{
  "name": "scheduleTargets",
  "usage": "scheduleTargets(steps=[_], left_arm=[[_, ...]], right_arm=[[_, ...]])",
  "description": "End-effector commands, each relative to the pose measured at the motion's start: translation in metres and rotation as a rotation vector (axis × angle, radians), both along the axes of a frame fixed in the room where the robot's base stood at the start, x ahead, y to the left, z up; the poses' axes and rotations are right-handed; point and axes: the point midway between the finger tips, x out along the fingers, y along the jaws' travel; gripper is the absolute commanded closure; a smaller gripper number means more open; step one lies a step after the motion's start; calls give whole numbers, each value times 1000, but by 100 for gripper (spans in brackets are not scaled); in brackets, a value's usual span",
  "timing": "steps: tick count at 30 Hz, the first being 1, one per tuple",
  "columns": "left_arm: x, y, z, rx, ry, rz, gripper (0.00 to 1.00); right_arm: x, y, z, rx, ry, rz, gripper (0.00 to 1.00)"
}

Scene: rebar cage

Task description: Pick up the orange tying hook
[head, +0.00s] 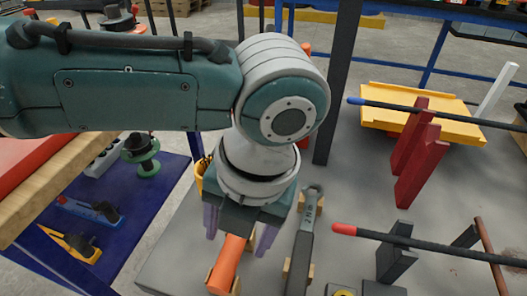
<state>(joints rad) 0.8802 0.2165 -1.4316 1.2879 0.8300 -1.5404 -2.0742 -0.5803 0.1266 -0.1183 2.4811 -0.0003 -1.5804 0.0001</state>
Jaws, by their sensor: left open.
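The orange tying hook (227,265) shows as an orange handle lying lengthwise on a small wooden rest at the front of the grey table. Its far end is hidden under my left gripper. My left gripper (238,231) points down over the handle, with its two purple fingers apart, one to the left and one to the right of the handle. I cannot tell how far down the fingers reach beside it. My right gripper is not in view.
A dark grey wrench (301,245) lies on wooden rests just right of the hook. Farther right, a red-tipped bar (430,243) rests on a black stand, and a blue-tipped bar (440,112) crosses red stands (422,165). A yellow tray (390,95) sits behind.

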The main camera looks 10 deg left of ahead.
Motion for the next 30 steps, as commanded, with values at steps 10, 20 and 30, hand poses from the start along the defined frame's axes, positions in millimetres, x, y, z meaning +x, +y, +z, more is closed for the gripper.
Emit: scheduleTargets(steps=[10, 20, 30], left_arm=[[0, 2, -11, 0, -1, -1, 31], [0, 2, -11, 0, -1, 0, 68], [0, 2, -11, 0, -1, 0, 100]], right_arm=[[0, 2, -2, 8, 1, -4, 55], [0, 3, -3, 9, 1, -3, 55], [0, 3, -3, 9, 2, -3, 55]])
